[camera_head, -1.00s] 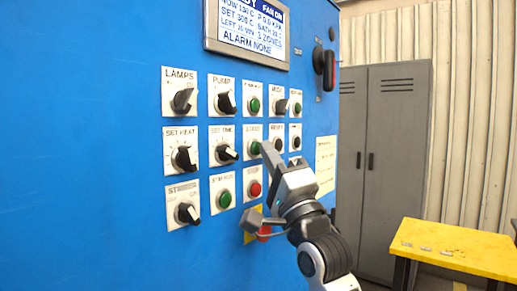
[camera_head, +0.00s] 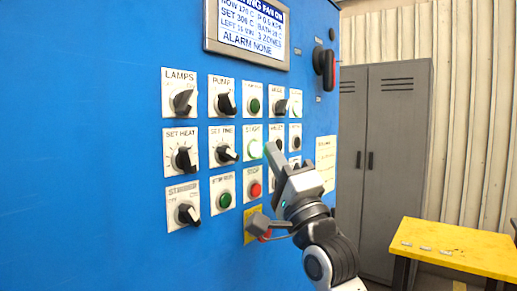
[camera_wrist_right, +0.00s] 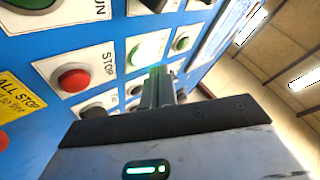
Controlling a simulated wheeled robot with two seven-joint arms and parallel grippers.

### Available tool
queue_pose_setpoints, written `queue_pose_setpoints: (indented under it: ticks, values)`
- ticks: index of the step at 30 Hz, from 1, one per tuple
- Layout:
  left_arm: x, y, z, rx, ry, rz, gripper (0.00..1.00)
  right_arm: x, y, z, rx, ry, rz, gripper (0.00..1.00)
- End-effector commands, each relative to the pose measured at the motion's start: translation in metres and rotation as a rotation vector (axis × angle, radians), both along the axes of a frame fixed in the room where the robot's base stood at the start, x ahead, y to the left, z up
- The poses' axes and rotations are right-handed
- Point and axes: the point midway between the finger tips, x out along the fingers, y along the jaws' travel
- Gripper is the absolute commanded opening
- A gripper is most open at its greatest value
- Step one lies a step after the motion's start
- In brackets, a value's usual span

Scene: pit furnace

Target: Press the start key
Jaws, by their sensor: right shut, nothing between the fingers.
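The start key (camera_head: 255,149) is a round button on a white plate in the middle row of the blue panel. My right gripper (camera_head: 269,148) is shut and empty. Its fingertips are just right of the key in the head view; I cannot tell whether they touch it. In the right wrist view, the glowing key (camera_wrist_right: 150,48) is beyond the shut fingers (camera_wrist_right: 160,72), which hide part of that area. My left gripper is not in view.
A red stop button (camera_head: 255,189) is below the start key. A yellow plate (camera_head: 250,212) with a red button is lower, partly behind my arm. Knobs and buttons surround the key. A display (camera_head: 248,30) is above. A yellow table (camera_head: 455,245) and grey lockers (camera_head: 385,150) stand right.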

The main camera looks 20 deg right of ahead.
Motion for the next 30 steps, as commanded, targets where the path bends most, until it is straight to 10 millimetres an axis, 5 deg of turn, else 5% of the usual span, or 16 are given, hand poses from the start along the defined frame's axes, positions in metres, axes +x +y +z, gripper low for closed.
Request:
queue_pose_setpoints:
  ticks: [11, 30]
  values:
    - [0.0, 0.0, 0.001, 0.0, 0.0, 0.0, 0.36, -0.003, -0.002, 0.0, 0.0, 0.001, 0.0, 0.0]
    - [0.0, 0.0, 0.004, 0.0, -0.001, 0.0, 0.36, -0.044, -0.027, 0.0, 0.001, 0.001, -0.001, 0.0]
